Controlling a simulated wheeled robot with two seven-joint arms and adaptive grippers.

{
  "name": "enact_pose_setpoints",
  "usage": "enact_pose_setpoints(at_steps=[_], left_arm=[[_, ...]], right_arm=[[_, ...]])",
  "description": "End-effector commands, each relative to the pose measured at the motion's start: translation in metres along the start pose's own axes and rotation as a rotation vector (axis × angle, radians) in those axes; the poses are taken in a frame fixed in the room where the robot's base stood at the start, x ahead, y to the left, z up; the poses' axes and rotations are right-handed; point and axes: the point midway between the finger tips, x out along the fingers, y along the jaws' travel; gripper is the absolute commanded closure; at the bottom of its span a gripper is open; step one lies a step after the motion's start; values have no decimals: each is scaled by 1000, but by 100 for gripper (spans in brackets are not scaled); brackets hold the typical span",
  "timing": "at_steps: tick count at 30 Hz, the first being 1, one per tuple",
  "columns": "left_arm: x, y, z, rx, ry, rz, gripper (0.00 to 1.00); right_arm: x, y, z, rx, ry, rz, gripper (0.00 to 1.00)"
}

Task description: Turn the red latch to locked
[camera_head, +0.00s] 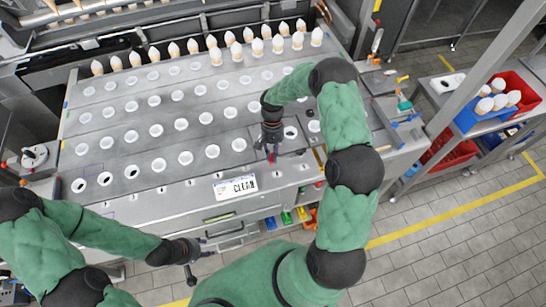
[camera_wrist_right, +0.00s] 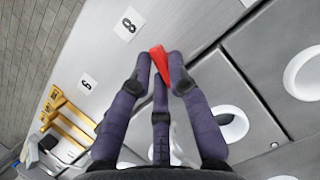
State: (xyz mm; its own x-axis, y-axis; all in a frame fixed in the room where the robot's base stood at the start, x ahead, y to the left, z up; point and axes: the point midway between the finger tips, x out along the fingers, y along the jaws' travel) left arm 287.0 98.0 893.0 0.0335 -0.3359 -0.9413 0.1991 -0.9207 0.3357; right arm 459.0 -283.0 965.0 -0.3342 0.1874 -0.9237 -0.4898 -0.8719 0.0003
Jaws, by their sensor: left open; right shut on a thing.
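The red latch (camera_wrist_right: 159,62) shows between the fingers of my right gripper (camera_wrist_right: 162,75) in the right wrist view. The fingers are closed around it and hide part of it. In the head view my right gripper (camera_head: 271,150) reaches down to the front right part of the grey panel, with a bit of red at its tips. Whether the latch is at locked cannot be told. My left gripper (camera_head: 207,247) is open and empty, in front of the panel's front edge, away from the latch.
The grey panel (camera_head: 135,180) has rows of round white-rimmed holes. A CLEAN sign (camera_head: 236,186) lies left of my right gripper. Several pale cones stand along the back. Yellow parts (camera_wrist_right: 62,112) show in the wrist view. A cart with a red bin (camera_head: 522,88) stands at right.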

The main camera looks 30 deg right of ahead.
Motion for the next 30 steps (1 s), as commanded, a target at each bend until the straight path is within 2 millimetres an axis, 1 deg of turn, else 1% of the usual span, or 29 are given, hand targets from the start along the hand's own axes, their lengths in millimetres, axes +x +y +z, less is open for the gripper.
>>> enact_pose_setpoints(at_steps=[1,6,12,29,30], left_arm=[[4,-1,0,0,0,0,57],[8,-3,0,0,0,0,57],[11,-4,0,0,0,0,57],[12,-4,0,0,0,0,57],[12,-4,0,0,0,0,57]], right_arm=[[1,-1,-1,-30,2,12,100],[0,-1,-1,-118,1,49,100],[0,-1,-1,-178,1,73,100],[0,-1,-1,-203,0,84,100],[0,-1,-1,-203,0,84,73]])
